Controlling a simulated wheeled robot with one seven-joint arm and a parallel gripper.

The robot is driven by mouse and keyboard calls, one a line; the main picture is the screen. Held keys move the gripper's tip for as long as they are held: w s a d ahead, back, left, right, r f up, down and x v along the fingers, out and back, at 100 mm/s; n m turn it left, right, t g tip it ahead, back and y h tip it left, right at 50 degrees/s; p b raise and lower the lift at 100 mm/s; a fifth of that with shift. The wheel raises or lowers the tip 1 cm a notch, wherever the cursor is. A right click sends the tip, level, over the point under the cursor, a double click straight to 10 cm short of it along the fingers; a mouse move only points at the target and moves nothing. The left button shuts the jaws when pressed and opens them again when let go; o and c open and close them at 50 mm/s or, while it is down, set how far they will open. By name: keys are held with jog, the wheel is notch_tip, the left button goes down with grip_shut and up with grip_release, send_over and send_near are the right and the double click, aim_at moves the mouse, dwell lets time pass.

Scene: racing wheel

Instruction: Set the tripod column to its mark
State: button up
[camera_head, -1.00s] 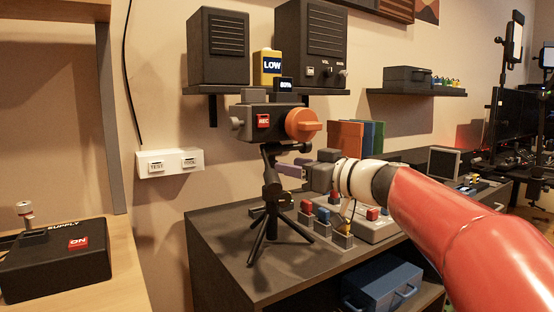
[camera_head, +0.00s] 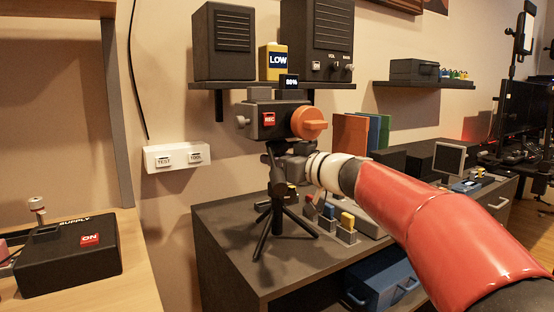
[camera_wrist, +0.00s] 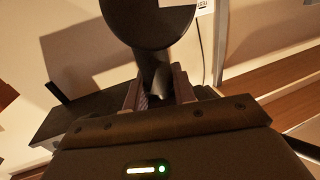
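The black tripod (camera_head: 277,215) stands upright on the dark cabinet top, its legs spread. It carries the grey camera with a red REC label (camera_head: 268,119) and an orange lens cap. The tripod's column (camera_wrist: 153,75) runs down between my two fingers in the wrist view, below a dark round part. My gripper (camera_wrist: 157,92) is at column height, just under the camera. In the head view it reaches in from the right and its fingertips are largely hidden by the column and wrist. Whether the fingers press on the column is unclear. No mark on the column is readable.
The dark cabinet top (camera_head: 225,228) also holds a block with coloured pegs (camera_head: 338,225) and several folders (camera_head: 360,132) behind my arm. A shelf with speakers (camera_head: 224,42), a yellow LOW box (camera_head: 272,62) and an 80% display (camera_head: 289,81) hangs above the camera.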

aim_at(312, 138)
grip_shut()
notch_tip(312, 138, up, 6)
jog(key=shift+r, duration=0.1)
jog(key=o, duration=0.6)
grip_release()
jog(key=shift+s+d, duration=0.1)
jog(key=b+v, duration=0.3)
jog(key=v, duration=0.4)
jog(key=shift+s+d, duration=0.2)
jog(key=shift+d, duration=0.05)
